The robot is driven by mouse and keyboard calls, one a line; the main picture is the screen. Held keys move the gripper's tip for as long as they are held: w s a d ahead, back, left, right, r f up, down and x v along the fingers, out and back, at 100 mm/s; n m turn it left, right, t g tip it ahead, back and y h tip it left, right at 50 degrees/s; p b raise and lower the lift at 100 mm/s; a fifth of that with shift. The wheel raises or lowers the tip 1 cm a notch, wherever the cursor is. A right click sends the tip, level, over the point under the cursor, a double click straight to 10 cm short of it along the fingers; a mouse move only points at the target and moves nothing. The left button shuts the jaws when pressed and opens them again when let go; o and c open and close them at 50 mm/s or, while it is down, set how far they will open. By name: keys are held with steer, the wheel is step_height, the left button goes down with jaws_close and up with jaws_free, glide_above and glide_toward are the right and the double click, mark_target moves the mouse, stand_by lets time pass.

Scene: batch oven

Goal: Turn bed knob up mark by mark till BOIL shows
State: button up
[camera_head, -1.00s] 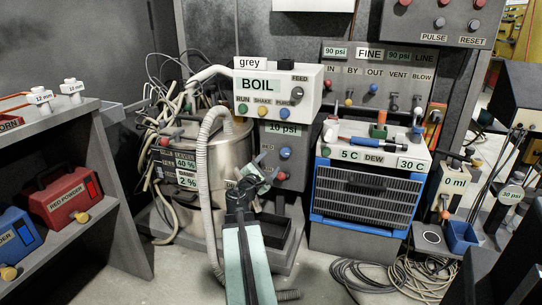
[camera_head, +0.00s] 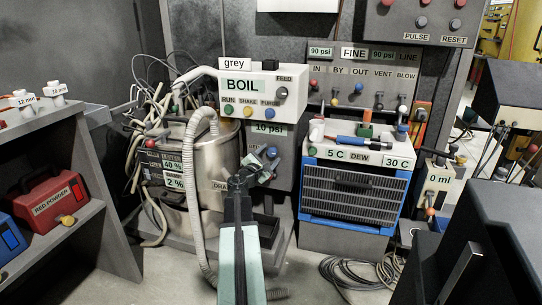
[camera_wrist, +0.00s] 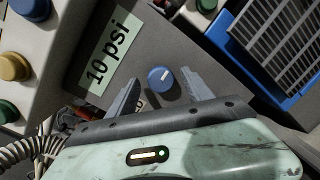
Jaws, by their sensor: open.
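The white box labelled "grey" shows BOIL on its green display (camera_head: 246,86), above RUN, SHAKE and PURGE buttons. Below it is a grey panel (camera_head: 283,138) with a "10 psi" plate (camera_head: 268,128). A blue knob (camera_head: 272,152) sits on this panel, partly crowded by my gripper (camera_head: 262,163); its label is too small to read now. In the wrist view the blue knob (camera_wrist: 161,79) has a white pointer mark. My gripper (camera_wrist: 161,86) is open, one finger on each side of the knob in the picture. I cannot tell whether they touch it.
A ribbed grey hose (camera_head: 199,190) hangs just left of my arm, before a steel vessel (camera_head: 218,165). A blue-framed cooler (camera_head: 350,192) stands to the right. A dark box (camera_head: 495,250) fills the lower right. Cables (camera_head: 350,272) lie on the floor.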

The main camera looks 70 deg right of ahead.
steer(key=shift+d, duration=0.55)
jaws_close()
steer(key=shift+m, duration=0.3)
jaws_free()
steer(key=shift+a, duration=0.15)
steer(key=a, duration=0.7)
steer(key=shift+w+a, duration=0.35)
